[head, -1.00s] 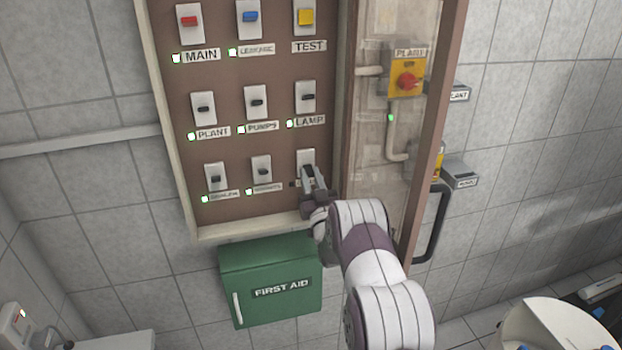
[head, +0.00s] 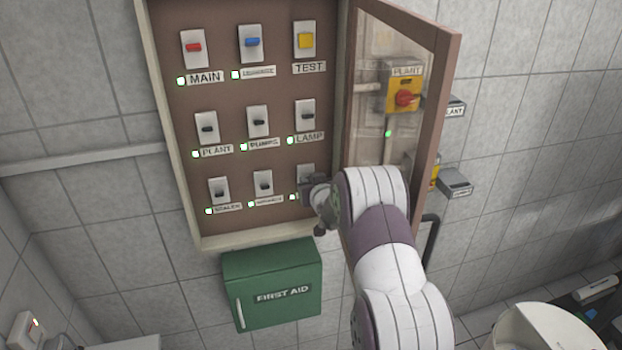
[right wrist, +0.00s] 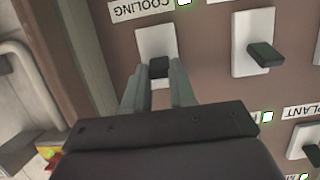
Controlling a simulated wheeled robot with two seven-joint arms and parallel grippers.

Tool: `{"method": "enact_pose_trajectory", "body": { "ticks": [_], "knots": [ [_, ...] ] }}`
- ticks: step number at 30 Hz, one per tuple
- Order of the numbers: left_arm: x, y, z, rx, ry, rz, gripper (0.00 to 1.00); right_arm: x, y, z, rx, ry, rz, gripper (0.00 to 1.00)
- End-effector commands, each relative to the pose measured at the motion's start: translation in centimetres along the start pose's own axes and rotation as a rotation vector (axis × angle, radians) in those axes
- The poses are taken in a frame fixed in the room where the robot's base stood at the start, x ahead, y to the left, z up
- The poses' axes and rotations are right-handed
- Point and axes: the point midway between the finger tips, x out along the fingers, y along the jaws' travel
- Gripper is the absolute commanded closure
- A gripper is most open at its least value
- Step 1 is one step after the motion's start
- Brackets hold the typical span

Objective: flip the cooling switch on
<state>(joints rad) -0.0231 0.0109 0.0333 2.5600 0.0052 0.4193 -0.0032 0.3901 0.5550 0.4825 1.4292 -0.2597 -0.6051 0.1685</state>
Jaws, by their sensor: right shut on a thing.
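The cooling switch is the bottom-right one on the brown panel. Its white plate (head: 305,171) shows above my right gripper (head: 312,190) in the head view, which hides its lever. In the right wrist view, the dark lever (right wrist: 159,67) on the white plate (right wrist: 155,38) sits between the two fingertips of my right gripper (right wrist: 158,88), which is shut on it. The COOLING label (right wrist: 140,10) appears upside down there, with a lit green lamp (right wrist: 184,2) beside it. My left gripper is out of view.
Other labelled switches, such as LAMP (head: 307,113) and the neighbour to the left (head: 263,182), are close by. A green first aid box (head: 270,285) hangs below the cabinet.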

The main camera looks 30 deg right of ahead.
Motion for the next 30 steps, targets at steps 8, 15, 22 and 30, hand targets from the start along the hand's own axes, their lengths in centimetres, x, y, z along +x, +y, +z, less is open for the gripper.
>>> {"method": "enact_pose_trajectory", "body": {
  "ticks": [8,15,22,30],
  "knots": [
    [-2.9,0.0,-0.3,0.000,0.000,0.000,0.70,0.0,0.0,-1.0,0.000,-0.137,0.000,1.00],
    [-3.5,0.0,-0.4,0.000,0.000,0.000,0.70,0.1,0.0,-0.9,0.000,-0.187,0.000,1.00],
    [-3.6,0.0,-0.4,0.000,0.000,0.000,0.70,0.2,0.0,-0.8,0.001,-0.194,0.000,1.00],
    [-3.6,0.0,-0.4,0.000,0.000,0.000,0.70,0.2,0.0,-0.8,0.000,-0.194,0.000,0.55]
  ]
}}
